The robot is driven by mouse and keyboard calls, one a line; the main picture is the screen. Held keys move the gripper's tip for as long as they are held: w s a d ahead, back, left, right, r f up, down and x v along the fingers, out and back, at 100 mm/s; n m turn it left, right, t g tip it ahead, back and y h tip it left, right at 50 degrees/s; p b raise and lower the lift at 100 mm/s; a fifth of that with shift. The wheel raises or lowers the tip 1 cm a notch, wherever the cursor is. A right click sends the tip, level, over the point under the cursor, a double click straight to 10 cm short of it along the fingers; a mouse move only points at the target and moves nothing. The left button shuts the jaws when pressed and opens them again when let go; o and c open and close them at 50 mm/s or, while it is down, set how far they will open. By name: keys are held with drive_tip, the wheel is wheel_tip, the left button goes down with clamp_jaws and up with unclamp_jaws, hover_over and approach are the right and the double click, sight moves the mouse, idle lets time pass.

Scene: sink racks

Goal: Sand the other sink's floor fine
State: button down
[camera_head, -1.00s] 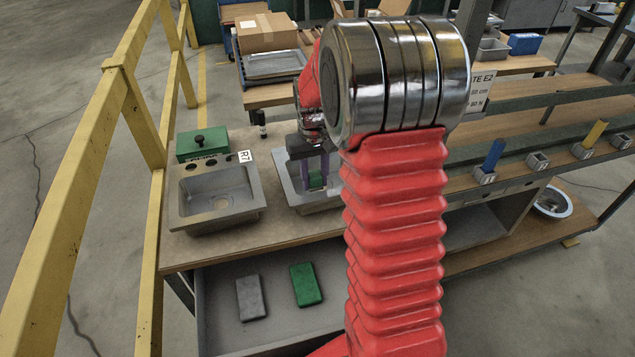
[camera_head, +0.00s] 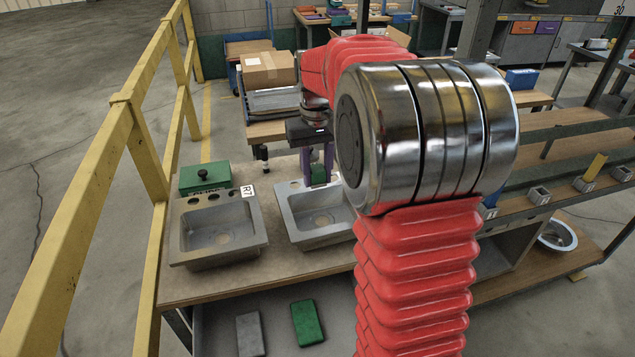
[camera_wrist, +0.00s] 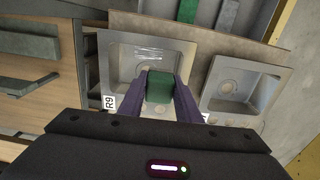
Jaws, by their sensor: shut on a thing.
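My gripper (camera_head: 317,165) has purple fingers and is shut on a small green block (camera_head: 319,175). In the wrist view the block (camera_wrist: 160,88) sits between both fingertips. It is held above the back part of the right-hand sink (camera_head: 336,236), apart from its floor as far as I can tell. In the wrist view this sink (camera_wrist: 107,70) carries an R9 label (camera_wrist: 109,102) and shows a shiny streaked patch inside. The left-hand sink (camera_head: 256,237), labelled R7 (camera_head: 248,191), is empty. In the wrist view it lies at right (camera_wrist: 240,92).
A green box with a black knob (camera_head: 205,178) stands behind the R7 sink. Below the bench front lie a grey block (camera_head: 250,333) and a green block (camera_head: 307,323). A yellow railing (camera_head: 110,160) runs along the left. Racks with small metal cups (camera_head: 539,195) are at right.

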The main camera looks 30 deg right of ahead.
drive_tip(key=shift+f, duration=0.1)
drive_tip(key=shift+f, duration=2.5)
wheel_tip(320, 180, down, 8)
drive_tip(key=shift+f, duration=0.25)
drive_tip(key=shift+f, duration=0.1)
